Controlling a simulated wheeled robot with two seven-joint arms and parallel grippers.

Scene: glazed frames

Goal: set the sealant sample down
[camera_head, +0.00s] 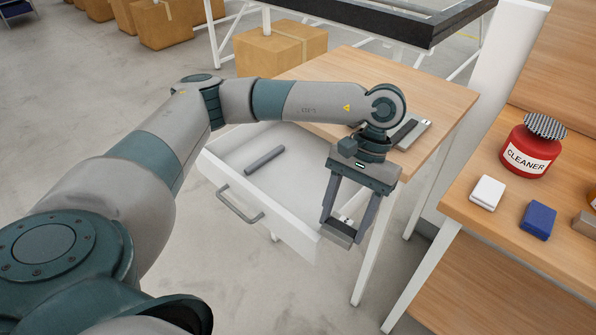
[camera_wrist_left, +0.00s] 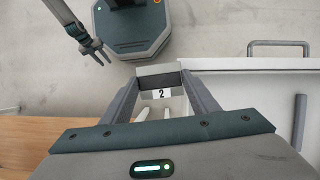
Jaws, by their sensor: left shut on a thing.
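A grey rod (camera_head: 265,160) lies in the otherwise bare drawer. The wooden table (camera_head: 440,95) above holds a grey and black flat item (camera_head: 409,133). The right bench carries a red cleaner jar (camera_head: 529,152), a white block (camera_head: 487,192) and a blue block (camera_head: 538,220).

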